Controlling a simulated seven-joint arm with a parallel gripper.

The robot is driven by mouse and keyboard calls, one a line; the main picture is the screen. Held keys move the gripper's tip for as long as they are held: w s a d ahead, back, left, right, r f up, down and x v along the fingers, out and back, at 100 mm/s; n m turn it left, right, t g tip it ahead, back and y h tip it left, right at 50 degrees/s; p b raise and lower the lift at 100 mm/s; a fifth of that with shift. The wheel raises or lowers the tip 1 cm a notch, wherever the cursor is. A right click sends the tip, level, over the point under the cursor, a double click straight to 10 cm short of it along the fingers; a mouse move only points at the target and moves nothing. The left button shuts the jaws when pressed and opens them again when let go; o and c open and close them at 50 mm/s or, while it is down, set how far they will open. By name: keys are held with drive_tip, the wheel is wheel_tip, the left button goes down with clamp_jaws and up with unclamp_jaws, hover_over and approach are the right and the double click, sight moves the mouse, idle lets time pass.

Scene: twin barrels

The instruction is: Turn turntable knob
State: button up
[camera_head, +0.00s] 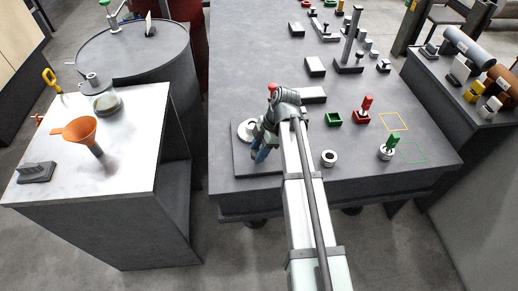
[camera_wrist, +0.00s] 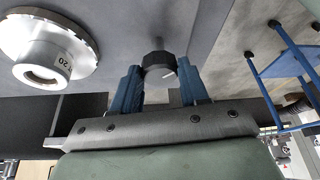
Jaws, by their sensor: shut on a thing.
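The turntable is a pale metal disc (camera_wrist: 52,42) with a raised hub, at the upper left of the wrist view; in the head view the turntable (camera_head: 244,129) shows partly behind my gripper. The knob (camera_wrist: 158,66) is black and round with a white mark, on a grey base to the right of the disc in the wrist view. My gripper (camera_wrist: 160,76) has its blue fingers on both sides of the knob and is shut on it. In the head view my gripper (camera_head: 259,152) is low at the table's near left corner, and the knob is hidden.
A side bench (camera_head: 130,175) with an orange funnel (camera_head: 80,131) stands at left, across a floor gap.

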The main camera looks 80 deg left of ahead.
drive_tip(key=m, duration=0.1)
drive_tip(key=m+y, duration=0.1)
drive_tip(key=m, duration=0.1)
drive_tip(key=shift+d+m, duration=0.2)
drive_tip(key=shift+m, duration=0.1)
drive_tip(key=shift+m+y, duration=0.9)
drive_tip(key=shift+m, duration=1)
drive_tip(key=shift+t, duration=0.3)
drive_tip(key=o, duration=1.1)
drive_tip(key=shift+c, duration=0.2)
drive_tip(key=shift+r, duration=0.15)
drive_tip(key=v, duration=1.3)
drive_tip(key=shift+r, duration=0.25)
drive_tip(key=shift+w+d, duration=0.1)
drive_tip(key=shift+d, duration=0.05)
